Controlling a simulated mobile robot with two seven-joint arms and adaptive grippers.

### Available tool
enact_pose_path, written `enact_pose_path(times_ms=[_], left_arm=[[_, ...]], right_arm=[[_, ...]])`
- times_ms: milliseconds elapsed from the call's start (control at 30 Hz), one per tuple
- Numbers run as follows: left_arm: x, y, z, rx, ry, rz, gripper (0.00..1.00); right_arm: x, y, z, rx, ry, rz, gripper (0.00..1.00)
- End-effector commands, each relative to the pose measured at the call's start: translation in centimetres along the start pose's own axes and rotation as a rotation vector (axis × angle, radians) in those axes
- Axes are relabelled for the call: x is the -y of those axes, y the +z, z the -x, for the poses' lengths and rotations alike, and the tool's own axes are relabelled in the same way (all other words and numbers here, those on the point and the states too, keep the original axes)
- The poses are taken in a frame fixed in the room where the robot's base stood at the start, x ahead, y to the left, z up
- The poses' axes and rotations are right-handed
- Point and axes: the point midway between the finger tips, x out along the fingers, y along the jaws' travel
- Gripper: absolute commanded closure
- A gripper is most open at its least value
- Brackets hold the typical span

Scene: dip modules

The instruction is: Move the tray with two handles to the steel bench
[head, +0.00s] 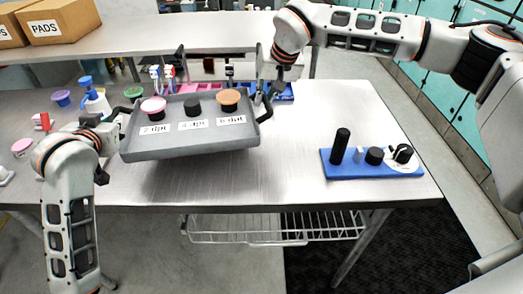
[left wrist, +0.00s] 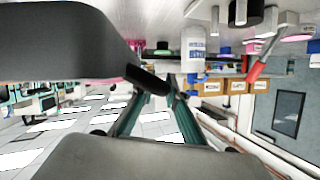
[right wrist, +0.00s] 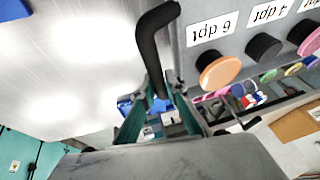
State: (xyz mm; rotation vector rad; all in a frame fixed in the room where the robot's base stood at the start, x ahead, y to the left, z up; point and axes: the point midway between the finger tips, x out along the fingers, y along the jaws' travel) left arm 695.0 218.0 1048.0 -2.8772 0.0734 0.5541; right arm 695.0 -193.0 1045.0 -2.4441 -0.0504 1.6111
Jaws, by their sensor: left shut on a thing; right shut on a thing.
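The grey tray (head: 190,146) with two dark handles is held above the steel bench (head: 300,200), tilted a little, its right side higher in the head view. It carries a pink-topped piece (head: 153,105), a black piece (head: 192,106) and an orange-topped piece (head: 229,98) behind white labels. My left gripper (head: 112,125) is shut on the tray's left handle; the tray and handle (left wrist: 147,78) show in the left wrist view. My right gripper (head: 268,95) is shut on the right handle, seen as a black bar (right wrist: 150,45) in the right wrist view.
A blue mat (head: 370,172) with black pieces and a white disc sits at the bench's right. Bottles, coloured lids and racks stand behind and left of the tray. Cardboard boxes (head: 58,20) stand on a shelf at the back. The bench's front middle is clear.

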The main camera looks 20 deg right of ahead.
Motion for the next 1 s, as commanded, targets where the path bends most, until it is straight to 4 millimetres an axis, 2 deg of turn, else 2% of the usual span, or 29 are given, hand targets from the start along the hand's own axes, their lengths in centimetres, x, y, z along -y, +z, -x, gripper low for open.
enact_pose_path(times_ms=[33, 100, 633, 1000], left_arm=[[-0.1, 0.9, -0.4, 0.0, -0.001, 0.0, 1.0], [-0.2, 1.3, -0.5, 0.001, -0.001, 0.0, 1.0], [-0.2, 1.4, -0.6, 0.001, -0.001, 0.001, 1.0], [-0.6, 3.1, -1.3, 0.008, 0.001, 0.001, 1.0]], right_arm=[[-0.2, 0.3, -0.9, 0.001, 0.0, 0.0, 1.0], [-0.3, 0.5, -1.3, 0.002, 0.0, 0.0, 1.0], [-0.3, 0.5, -1.4, 0.002, 0.0, -0.001, 1.0], [-0.7, 1.3, -3.1, 0.009, 0.001, -0.002, 1.0]])
